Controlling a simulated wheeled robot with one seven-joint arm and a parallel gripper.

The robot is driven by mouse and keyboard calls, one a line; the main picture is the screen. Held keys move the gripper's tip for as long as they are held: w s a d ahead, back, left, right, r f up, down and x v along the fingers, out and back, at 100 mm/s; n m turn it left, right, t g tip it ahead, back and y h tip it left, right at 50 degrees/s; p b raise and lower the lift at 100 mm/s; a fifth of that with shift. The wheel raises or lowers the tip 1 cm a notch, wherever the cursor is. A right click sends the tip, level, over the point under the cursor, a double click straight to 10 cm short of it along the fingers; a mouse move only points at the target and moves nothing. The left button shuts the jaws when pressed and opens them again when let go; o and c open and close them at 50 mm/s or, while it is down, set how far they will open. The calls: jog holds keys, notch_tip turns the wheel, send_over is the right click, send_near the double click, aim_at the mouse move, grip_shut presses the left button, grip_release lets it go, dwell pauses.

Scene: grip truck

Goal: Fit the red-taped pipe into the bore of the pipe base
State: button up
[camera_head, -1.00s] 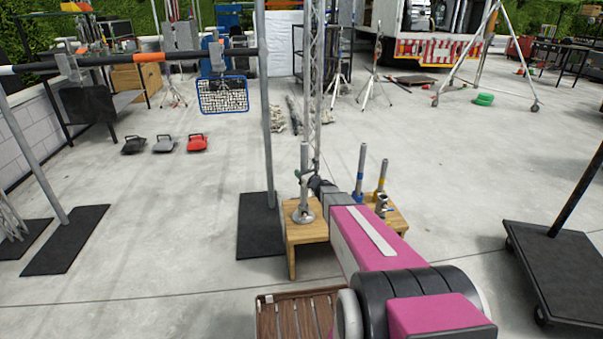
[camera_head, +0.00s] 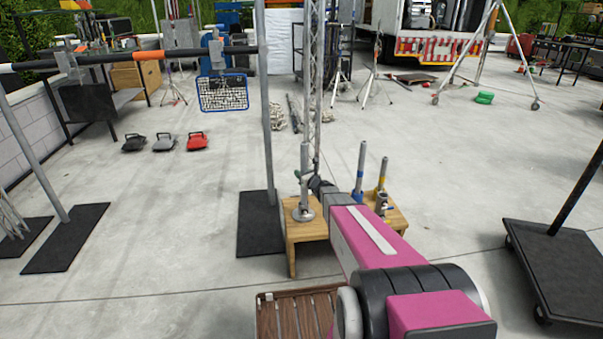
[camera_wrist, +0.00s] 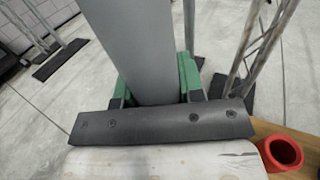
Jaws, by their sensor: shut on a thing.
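A grey pipe (camera_head: 304,165) stands upright over the left wooden stool in the head view. It fills the middle of the wrist view (camera_wrist: 135,45). No red tape shows on its visible part. My gripper (camera_wrist: 157,85) is shut on it, with a green finger on each side. The pipe base (camera_head: 303,214) is a round metal flange on the stool, directly under the pipe. The pipe lines up with it, but I cannot tell how deep it sits in the bore. The wrist view does not show the pipe's lower end or the bore.
The left stool (camera_head: 308,234) has a right neighbour (camera_head: 398,222) bearing a blue-taped pipe (camera_head: 360,172) and a yellow-taped pipe (camera_head: 382,176). A red open tube (camera_wrist: 281,153) shows in the wrist view. A grey stand post (camera_head: 267,130) and lattice mast (camera_head: 316,60) rise close by.

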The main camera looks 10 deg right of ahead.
jog(key=shift+f, duration=2.3)
jog(key=o, duration=1.2)
jog(key=v, duration=1)
jog(key=shift+s+d, duration=0.15)
jog(key=shift+s, duration=0.2)
